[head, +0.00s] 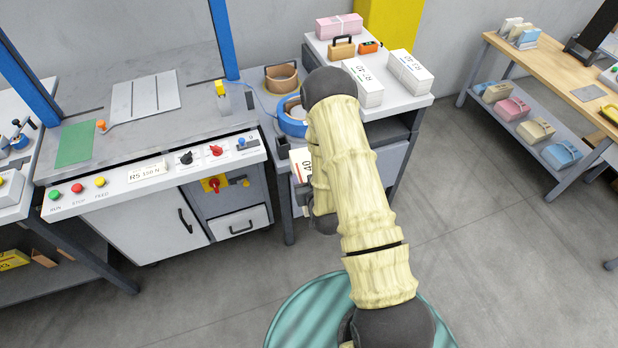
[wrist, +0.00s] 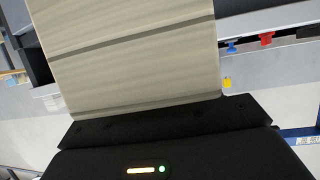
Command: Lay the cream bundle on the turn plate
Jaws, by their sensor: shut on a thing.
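My gripper (wrist: 165,112) is shut on the cream bundle (wrist: 130,55), which fills the upper left of the wrist view. A darker strap runs across the bundle. In the head view my sleeved arm hides most of the gripper and bundle. A white piece marked 40 (head: 300,165) shows left of the arm; I cannot tell whether it belongs to the held bundle. A grey plate with dark slots (head: 145,97) lies on the machine bench at left. I cannot tell whether it is the turn plate.
The machine's control panel (head: 150,172) has knobs and buttons along its front edge. A white side table (head: 405,105) carries wrapped white packs and a pink bundle (head: 339,26). A wooden table (head: 555,65) with bundles on its lower shelf stands at right. The floor between is clear.

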